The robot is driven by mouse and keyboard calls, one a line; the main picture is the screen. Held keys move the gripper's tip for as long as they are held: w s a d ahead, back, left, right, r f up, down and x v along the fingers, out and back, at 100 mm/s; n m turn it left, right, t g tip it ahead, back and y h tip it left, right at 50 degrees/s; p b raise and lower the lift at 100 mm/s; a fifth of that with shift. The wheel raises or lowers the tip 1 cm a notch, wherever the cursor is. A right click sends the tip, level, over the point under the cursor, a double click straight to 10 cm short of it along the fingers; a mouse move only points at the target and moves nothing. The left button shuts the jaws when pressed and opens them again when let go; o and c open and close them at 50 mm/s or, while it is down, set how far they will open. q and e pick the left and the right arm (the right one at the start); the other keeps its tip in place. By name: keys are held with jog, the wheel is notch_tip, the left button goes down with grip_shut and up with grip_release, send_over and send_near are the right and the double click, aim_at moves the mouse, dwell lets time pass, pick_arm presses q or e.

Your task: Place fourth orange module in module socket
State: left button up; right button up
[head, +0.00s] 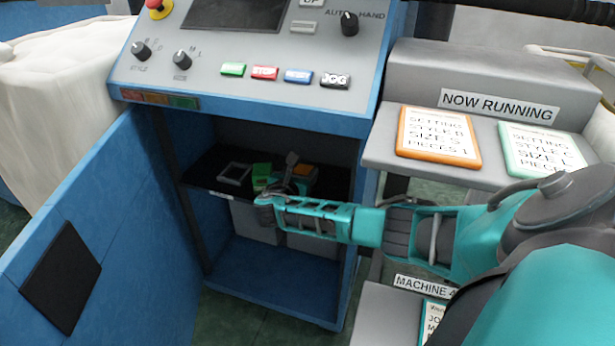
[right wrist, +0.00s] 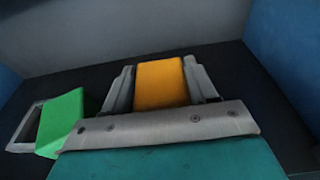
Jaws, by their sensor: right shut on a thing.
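The orange module (right wrist: 161,84) sits between the two grey fingers of my right gripper (right wrist: 160,92), which is shut on it. My left gripper is not in view.
A green module (head: 262,171) stands close left of my gripper, and also in the right wrist view (right wrist: 62,122). The blue cabinet door (head: 100,215) is swung open at left. The control panel (head: 250,80) overhangs the shelf (head: 207,176). Cabinet walls leave little side room.

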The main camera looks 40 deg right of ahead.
dwell(0.3)
jog(key=o, duration=0.7)
jog(key=shift+f, duration=0.1)
jog(key=shift+c, duration=0.2)
jog(key=o, duration=0.5)
jog(key=shift+c, duration=0.2)
